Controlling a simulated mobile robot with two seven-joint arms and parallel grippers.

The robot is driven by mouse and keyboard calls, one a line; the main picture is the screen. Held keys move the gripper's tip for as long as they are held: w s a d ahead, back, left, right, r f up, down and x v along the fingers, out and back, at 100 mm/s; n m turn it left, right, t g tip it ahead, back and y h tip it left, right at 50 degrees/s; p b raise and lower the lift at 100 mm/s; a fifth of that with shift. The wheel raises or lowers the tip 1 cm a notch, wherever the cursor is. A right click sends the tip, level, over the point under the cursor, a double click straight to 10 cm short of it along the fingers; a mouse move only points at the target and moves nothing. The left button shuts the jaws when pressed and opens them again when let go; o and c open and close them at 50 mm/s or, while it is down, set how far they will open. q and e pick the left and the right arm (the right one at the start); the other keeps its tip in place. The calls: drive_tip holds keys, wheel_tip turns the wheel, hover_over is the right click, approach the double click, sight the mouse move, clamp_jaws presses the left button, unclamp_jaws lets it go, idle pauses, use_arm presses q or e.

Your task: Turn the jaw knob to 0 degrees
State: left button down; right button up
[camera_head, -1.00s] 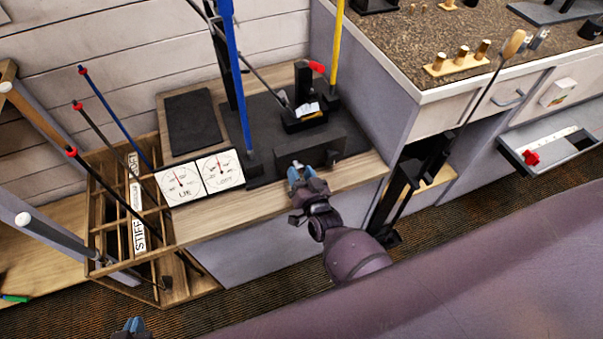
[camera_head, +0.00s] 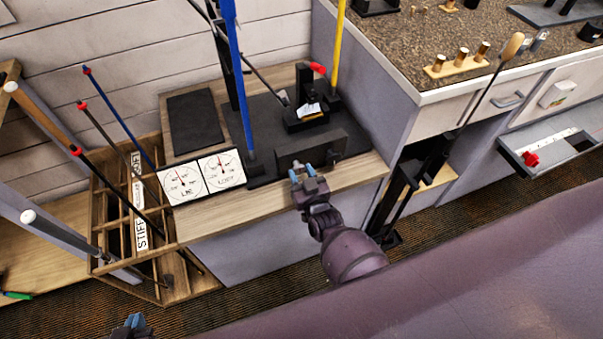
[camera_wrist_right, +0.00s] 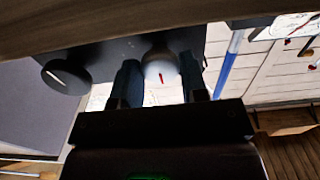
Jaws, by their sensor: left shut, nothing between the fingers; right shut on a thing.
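The black block (camera_head: 311,150) stands on the dark base at the bench's front edge. In the right wrist view a pale round knob (camera_wrist_right: 157,66) with a red mark sits on the block's face, between my fingers. The red mark is close to vertical in that picture, tilted slightly. My right gripper (camera_head: 302,171) is shut on this pale knob; it also shows in the right wrist view (camera_wrist_right: 160,85). A black knob (camera_wrist_right: 67,77) with a slanted white line sits beside it, apart from the fingers. My left gripper (camera_head: 133,322) is shut and empty at the bottom edge.
Two white dials (camera_head: 201,177) lie left of the base. A blue shaft (camera_head: 236,80) and a yellow shaft (camera_head: 337,55) rise behind the block. A wooden rack (camera_head: 165,255) with several clubs stands at left. A drawer (camera_head: 553,150) is open at right.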

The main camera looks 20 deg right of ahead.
drive_tip(key=o, duration=0.9)
drive_tip(key=shift+o, duration=0.2)
drive_tip(key=s+p, duration=0.1)
drive_tip(key=s, duration=1)
drive_tip(key=shift+d, duration=0.2)
drive_tip(key=shift+w, duration=0.1)
